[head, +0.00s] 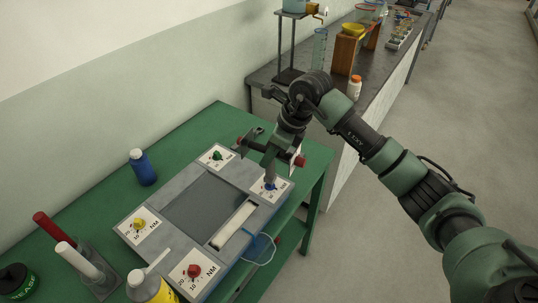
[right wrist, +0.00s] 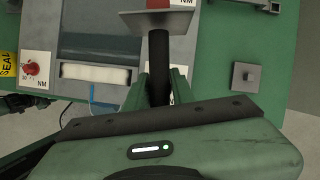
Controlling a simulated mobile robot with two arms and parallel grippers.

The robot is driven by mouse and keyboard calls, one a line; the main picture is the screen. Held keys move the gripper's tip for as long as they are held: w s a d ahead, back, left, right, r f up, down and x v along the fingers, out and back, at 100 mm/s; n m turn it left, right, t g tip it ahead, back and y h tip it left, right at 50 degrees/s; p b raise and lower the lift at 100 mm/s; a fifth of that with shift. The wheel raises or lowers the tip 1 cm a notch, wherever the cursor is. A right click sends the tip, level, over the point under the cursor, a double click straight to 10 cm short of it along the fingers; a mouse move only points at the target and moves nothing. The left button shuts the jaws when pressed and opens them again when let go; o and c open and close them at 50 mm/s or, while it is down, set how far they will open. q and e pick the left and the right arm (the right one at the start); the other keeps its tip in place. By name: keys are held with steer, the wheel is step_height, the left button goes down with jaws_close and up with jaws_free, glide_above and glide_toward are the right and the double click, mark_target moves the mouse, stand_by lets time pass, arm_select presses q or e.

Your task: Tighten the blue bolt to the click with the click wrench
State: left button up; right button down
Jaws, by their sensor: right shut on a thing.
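The blue bolt (head: 270,187) sits on a white NM plate at the right corner of the grey fixture (head: 190,250) on the green bench. My right gripper (head: 284,148) is above that corner and is shut on the black handle (right wrist: 158,65) of a tool, apparently the click wrench. In the right wrist view the handle runs between my fingers to a grey plate (right wrist: 160,22) with a red part beyond it. In the head view a grey shaft reaches down to the blue bolt. I cannot tell whether it is seated.
Green (head: 217,155), yellow (head: 138,223) and red (head: 194,270) bolts sit on the other corners. A blue bottle (head: 143,167), a yellow bottle (head: 150,288) and a holder with red and white sticks (head: 97,272) stand left. A dark counter (head: 345,85) stands behind.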

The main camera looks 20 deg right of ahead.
steer(key=shift+f+b, duration=0.95)
steer(key=shift+f, duration=0.1)
stand_by(0.5)
steer(key=shift+m+t+h, duration=0.3)
steer(key=shift+m+h, duration=0.1)
steer(key=shift+m, duration=0.8)
steer(key=shift+w, duration=0.1)
steer(key=shift+m, duration=0.4)
steer(key=shift+m+t+h, duration=0.3)
steer(key=shift+m, duration=0.4)
steer(key=shift+m+h, duration=0.5)
steer(key=shift+m, duration=0.7)
